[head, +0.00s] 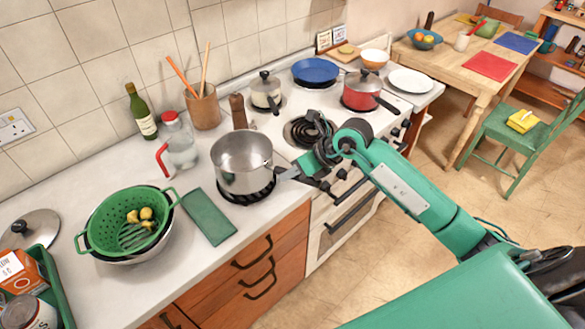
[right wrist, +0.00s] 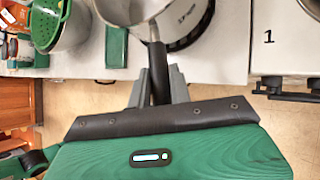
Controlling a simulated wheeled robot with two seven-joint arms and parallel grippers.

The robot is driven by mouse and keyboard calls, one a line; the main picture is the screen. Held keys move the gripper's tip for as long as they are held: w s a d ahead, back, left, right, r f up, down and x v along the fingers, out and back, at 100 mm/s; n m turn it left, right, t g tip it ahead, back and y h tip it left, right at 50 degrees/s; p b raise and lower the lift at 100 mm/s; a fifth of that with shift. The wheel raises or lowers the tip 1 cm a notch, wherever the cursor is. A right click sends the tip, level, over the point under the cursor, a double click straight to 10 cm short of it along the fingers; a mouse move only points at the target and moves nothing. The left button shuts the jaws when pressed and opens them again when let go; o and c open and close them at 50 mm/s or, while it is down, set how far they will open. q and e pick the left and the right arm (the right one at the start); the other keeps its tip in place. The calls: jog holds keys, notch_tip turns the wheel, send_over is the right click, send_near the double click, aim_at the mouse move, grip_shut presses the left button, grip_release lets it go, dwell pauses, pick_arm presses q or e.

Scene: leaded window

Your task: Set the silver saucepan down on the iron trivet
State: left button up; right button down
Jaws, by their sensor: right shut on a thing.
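The silver saucepan (head: 242,160) is upright on or just above the black iron trivet (head: 247,198) on the white counter. The trivet's dark rim shows under the pan's front edge; I cannot tell whether a small gap is left between them. My right gripper (head: 287,173) comes in from the right and is shut on the pan's dark handle. In the right wrist view the handle (right wrist: 159,72) lies between the two grey fingers, with the pan (right wrist: 178,12) beyond it. My left gripper is not in view.
A glass jug (head: 180,147) and a utensil pot (head: 204,108) stand behind.

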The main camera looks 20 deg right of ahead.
jog(key=shift+f, duration=0.45)
jog(key=shift+f+b, duration=0.65)
jog(key=shift+b, duration=0.1)
dwell(0.5)
jog(key=c, duration=1.2)
grip_release()
jog(key=shift+f, duration=0.1)
jog(key=b+v, duration=0.4)
jog(key=v, duration=1)
jog(key=shift+a, duration=0.1)
